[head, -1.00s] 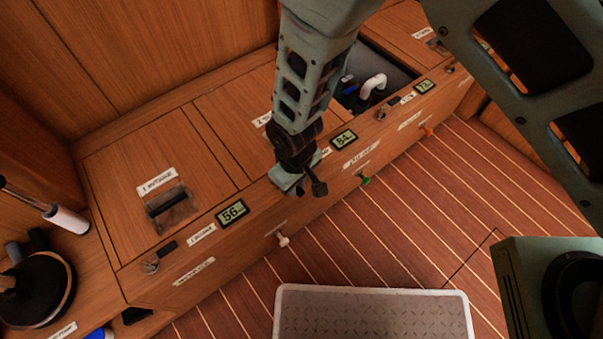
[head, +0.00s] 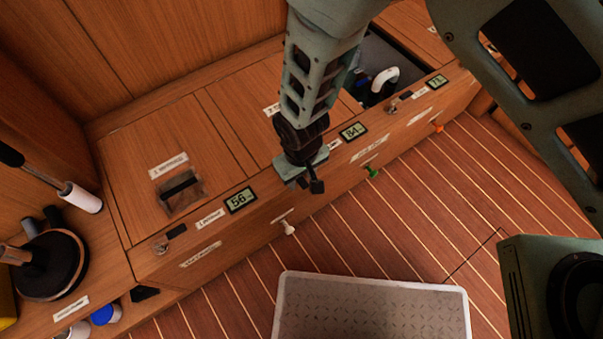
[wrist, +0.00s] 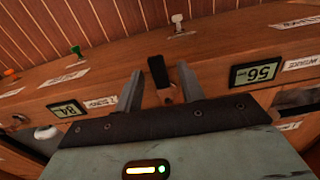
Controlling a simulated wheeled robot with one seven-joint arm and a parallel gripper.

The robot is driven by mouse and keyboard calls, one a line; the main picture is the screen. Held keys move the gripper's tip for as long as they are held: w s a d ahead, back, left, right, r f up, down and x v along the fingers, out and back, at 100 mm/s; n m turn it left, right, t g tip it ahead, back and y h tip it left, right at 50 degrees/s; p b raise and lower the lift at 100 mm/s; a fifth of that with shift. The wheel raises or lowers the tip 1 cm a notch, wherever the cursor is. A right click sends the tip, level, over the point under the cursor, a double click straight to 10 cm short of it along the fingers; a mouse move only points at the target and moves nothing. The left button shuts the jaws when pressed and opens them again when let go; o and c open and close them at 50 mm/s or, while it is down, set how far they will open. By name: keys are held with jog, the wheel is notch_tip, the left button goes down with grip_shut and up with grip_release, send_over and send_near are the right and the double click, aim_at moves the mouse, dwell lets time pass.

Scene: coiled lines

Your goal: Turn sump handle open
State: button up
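My gripper (head: 310,188) points down at the front edge of the bench, between the 56 and 84 displays. In the wrist view my gripper (wrist: 160,82) is open, with a finger on each side of a small black lever handle (wrist: 158,70). Gaps show between the handle and both fingers, and I see no contact. The lever's brass-coloured base (wrist: 168,95) is partly hidden by the gripper. The small labels are too blurred to show which handle is named sump.
Similar black levers are by the first lid (head: 176,231) and the open locker (head: 405,95). White (head: 288,228), green (head: 372,172) and orange (head: 438,128) knobs stick out of the front panel. A grey-topped box (head: 372,305) stands below. A black round thing (head: 50,268) is at left.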

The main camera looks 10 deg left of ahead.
aim_at(301, 181)
notch_tip(301, 181, up, 17)
jog(key=p, duration=0.4)
jog(key=shift+r, duration=0.2)
dwell(0.6)
jog(key=s+d+r, duration=0.5)
jog(key=d+r, duration=0.4)
jog(key=s+d+r, duration=0.5)
jog(key=d+r, duration=0.4)
notch_tip(301, 181, up, 21)
jog(key=p, duration=2)
jog(key=shift+y, duration=0.3)
jog(key=shift+f, duration=0.1)
